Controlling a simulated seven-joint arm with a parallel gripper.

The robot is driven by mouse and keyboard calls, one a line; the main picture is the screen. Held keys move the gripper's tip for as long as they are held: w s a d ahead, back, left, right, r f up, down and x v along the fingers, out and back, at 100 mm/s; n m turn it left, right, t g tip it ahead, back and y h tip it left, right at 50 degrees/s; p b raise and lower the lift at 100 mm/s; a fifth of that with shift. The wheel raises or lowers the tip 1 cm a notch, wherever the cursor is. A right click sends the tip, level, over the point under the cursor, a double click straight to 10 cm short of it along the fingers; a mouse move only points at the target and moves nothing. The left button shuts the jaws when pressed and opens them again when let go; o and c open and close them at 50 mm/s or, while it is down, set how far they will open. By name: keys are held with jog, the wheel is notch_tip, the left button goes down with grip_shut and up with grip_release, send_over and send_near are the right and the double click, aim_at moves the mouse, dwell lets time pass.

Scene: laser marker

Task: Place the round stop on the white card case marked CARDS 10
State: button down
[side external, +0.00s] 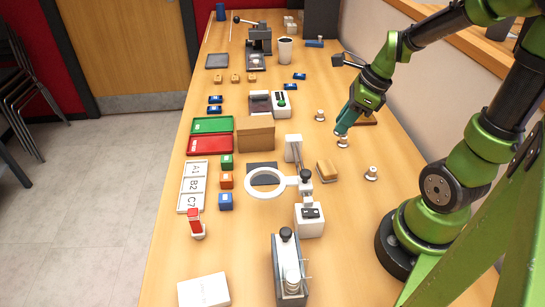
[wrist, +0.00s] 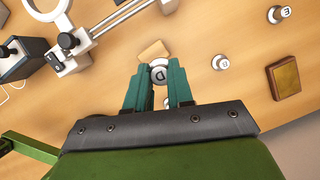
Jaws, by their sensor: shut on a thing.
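My gripper (side external: 342,132) is shut on a small round metal stop (side external: 343,142) on the right part of the table. In the wrist view, the stop's top (wrist: 159,74), lettered D, shows between the two teal fingertips (wrist: 159,82). The side view does not show clearly whether the stop touches the table. A white card case (side external: 203,291) lies flat at the near left edge of the table, far from my gripper. Its faint print is too small to read. It is not in the wrist view.
Two similar round stops (side external: 320,115) (side external: 371,173) stand nearby. A tan block (side external: 327,171), a magnifier ring on a stand (side external: 265,184) and a grey device with a black knob (side external: 288,270) stand between my gripper and the case. A brown block (wrist: 284,78) lies at the right.

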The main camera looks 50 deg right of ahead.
notch_tip(320, 180, up, 5)
jog(key=shift+r, duration=0.15)
jog(key=w+a+n+g+y, duration=0.2)
jog(key=w+a+n, duration=0.5)
jog(key=a, duration=0.5)
jog(key=n+g, duration=0.4)
jog(key=n, duration=0.8)
send_over(200, 298)
jog(key=d, duration=0.2)
jog(key=f, duration=1.1)
jog(key=shift+w+a+f, duration=0.15)
jog(key=shift+w+f, duration=0.05)
jog(key=shift+w, duration=0.2)
jog(key=shift+f, duration=2.05)
